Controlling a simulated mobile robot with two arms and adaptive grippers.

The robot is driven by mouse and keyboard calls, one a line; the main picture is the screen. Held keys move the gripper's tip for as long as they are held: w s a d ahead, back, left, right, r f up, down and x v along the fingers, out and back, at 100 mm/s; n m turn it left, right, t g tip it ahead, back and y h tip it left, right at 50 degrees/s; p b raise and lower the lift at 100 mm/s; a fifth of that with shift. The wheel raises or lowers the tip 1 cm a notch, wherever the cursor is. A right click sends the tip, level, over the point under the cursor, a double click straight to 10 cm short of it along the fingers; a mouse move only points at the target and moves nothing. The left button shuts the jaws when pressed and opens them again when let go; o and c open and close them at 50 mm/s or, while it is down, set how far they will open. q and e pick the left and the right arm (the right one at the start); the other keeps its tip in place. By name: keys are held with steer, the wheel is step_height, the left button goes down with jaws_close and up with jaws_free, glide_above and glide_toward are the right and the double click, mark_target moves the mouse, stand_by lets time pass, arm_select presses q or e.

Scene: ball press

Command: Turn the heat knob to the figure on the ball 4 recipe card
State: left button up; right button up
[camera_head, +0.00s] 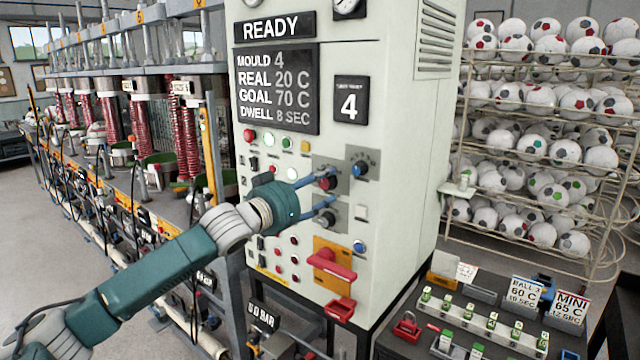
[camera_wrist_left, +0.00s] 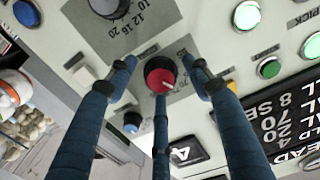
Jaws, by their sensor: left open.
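The red-capped heat knob (camera_head: 328,184) is on the front of the press cabinet. In the left wrist view the knob (camera_wrist_left: 160,76) has a pale pointer line on its red face and a grey scale plate around it. My left gripper (camera_head: 331,188) is open, its blue fingers spread around the knob with gaps visible at the sides. In the left wrist view the gripper (camera_wrist_left: 163,72) has the knob between its fingertips. The display (camera_head: 277,90) reads mould 4, real 20 C, goal 70 C, dwell 8 sec. I cannot read a ball 4 card here. My right gripper is not in view.
A black knob (camera_wrist_left: 110,8) with a numbered scale sits close to the red one. Coloured buttons (camera_head: 287,143) lie nearby on the panel. A red handle (camera_head: 332,264) juts out below. Ball 3 (camera_head: 523,291) and Mini (camera_head: 570,308) cards stand at the right, before ball racks.

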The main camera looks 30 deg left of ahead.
arm_select(q)
steer(key=shift+f, duration=0.1)
steer(key=c, duration=1.2)
steer(key=shift+o, duration=0.2)
steer(key=shift+m, duration=0.3)
steer(key=m+p, duration=0.2)
steer(key=m, duration=0.2)
steer(key=shift+m, duration=0.3)
steer(key=m+p, duration=0.2)
steer(key=m, duration=0.2)
steer(key=shift+f+m, duration=0.1)
steer(key=shift+m, duration=0.2)
steer(key=o, duration=1.1)
steer(key=shift+o, duration=0.3)
steer(key=shift+a, duration=0.15)
